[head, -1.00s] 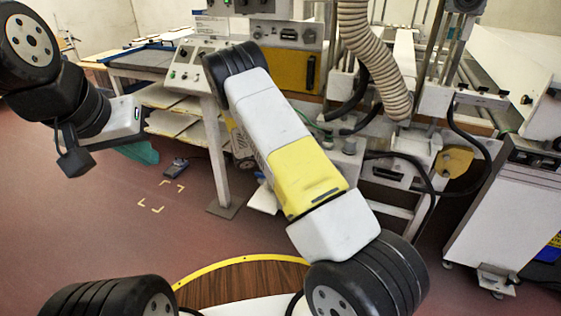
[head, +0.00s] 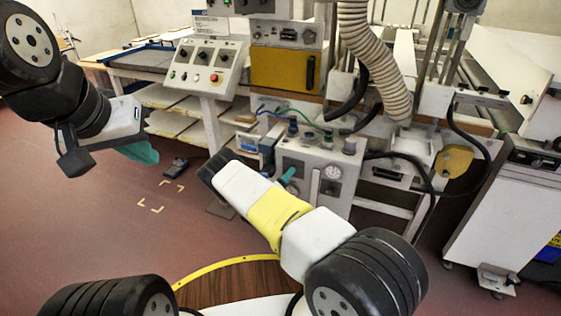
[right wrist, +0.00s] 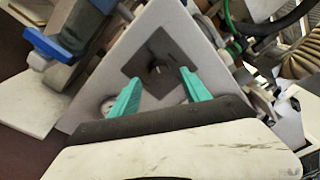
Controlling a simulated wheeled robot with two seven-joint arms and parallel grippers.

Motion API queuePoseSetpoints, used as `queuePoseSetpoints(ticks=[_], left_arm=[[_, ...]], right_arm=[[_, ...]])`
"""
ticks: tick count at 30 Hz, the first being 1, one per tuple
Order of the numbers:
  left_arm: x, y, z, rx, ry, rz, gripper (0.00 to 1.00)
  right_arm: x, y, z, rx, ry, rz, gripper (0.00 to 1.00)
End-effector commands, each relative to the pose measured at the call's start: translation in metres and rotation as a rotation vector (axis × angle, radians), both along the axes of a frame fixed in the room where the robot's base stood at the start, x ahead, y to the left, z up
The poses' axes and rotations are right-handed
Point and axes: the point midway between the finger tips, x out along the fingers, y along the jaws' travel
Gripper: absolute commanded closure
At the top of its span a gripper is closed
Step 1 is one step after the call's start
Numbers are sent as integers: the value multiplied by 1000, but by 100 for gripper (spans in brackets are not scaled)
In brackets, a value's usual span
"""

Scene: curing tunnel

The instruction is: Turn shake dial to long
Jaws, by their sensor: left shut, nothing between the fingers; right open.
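A black knob (right wrist: 158,71) on a dark square plate shows in the right wrist view, on the face of a light grey box. No label is readable, so I cannot tell whether it is the shake dial or where it points. My right gripper (right wrist: 160,94) is open, with its teal fingers pointing at the knob from either side; I see no clear contact. In the head view the grey box (head: 304,161) stands beyond my right gripper (head: 288,176), and the knob is hidden there. My left gripper (head: 142,154) is shut and empty, far to the left, above the floor.
A sloped control panel (head: 203,66) with knobs and coloured buttons stands at the back. Green and black hoses and fittings (head: 293,128) top the grey box. A blue-handled part (right wrist: 48,42) sits left of it. A ribbed duct (head: 368,60) hangs to the right.

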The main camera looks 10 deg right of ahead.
Motion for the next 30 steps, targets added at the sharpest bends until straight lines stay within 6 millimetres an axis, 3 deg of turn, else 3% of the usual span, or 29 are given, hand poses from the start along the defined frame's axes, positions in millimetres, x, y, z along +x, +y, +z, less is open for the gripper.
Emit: queuePoseSetpoints(ticks=[6, 15, 17, 24, 30], left_arm=[[0, 0, 0, 0, 0, 0, 100], [0, 0, 0, 0, 0, 0, 100], [0, 0, 0, 0, 0, 0, 100], [0, 0, 0, 0, 0, 0, 100], [0, 0, 0, 0, 0, 0, 100]], right_arm=[[18, -15, 0, 1, -2, -1, 45], [20, -18, 0, 0, 0, -1, 45], [20, -18, 0, 0, 0, -1, 53], [20, -18, 0, 1, 0, -1, 100], [20, -17, 0, 7, -4, -1, 100]])
